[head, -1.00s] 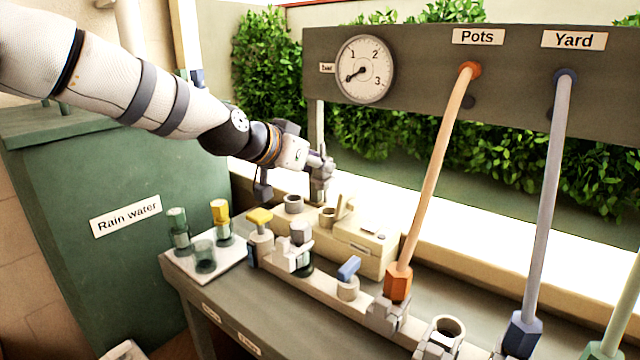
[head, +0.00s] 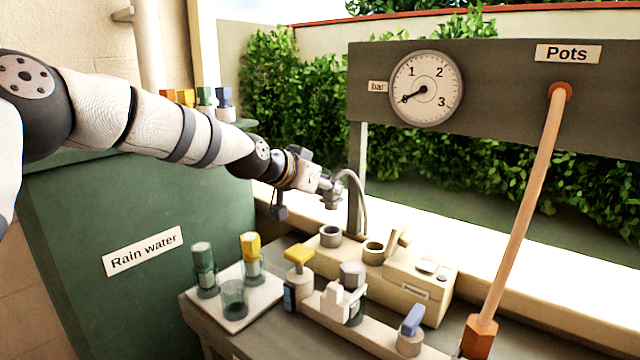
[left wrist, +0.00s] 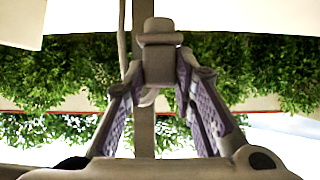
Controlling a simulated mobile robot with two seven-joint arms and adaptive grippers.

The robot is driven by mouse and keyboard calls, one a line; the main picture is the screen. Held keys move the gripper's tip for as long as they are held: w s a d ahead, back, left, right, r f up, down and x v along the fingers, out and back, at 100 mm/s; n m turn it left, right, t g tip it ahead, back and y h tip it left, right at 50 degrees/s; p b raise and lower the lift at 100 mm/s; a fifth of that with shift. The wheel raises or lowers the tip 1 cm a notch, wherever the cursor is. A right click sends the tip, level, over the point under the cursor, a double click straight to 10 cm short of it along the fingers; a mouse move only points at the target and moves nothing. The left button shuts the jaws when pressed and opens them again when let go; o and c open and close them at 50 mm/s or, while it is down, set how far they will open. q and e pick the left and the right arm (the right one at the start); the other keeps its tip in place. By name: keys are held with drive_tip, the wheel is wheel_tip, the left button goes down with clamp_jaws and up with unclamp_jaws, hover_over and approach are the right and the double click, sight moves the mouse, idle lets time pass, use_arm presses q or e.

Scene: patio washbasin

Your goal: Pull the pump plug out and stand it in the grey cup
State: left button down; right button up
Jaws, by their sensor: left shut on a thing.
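My left gripper (head: 328,188) is shut on the grey pump plug (head: 332,202), which hangs in the air. The plug also shows between the fingertips in the left wrist view (left wrist: 160,62). A grey cable (head: 362,205) arches from the plug to the right and down. The grey cup (head: 330,236) is a short open ring below the plug in the head view; a gap shows between them. To its right is an open round socket (head: 373,252) on the cream pump box (head: 418,283), with nothing in it. My right gripper is out of view.
A yellow-handled valve (head: 299,256), a white-and-grey fitting (head: 346,292) and a blue-handled valve (head: 412,320) stand in front. A white tray (head: 262,302) holds several green-tinted vessels. A post (head: 357,180) under the gauge board (head: 490,110) stands just behind the plug.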

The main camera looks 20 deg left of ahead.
use_arm(q)
drive_tip(key=shift+w+a+f, duration=0.2)
drive_tip(key=shift+w+f, duration=0.05)
drive_tip(key=shift+w, duration=0.05)
drive_tip(key=shift+f, duration=0.35)
drive_tip(key=shift+s+d+f+b, duration=0.15)
drive_tip(key=shift+f+b, duration=0.4)
drive_tip(key=shift+f, duration=1.8)
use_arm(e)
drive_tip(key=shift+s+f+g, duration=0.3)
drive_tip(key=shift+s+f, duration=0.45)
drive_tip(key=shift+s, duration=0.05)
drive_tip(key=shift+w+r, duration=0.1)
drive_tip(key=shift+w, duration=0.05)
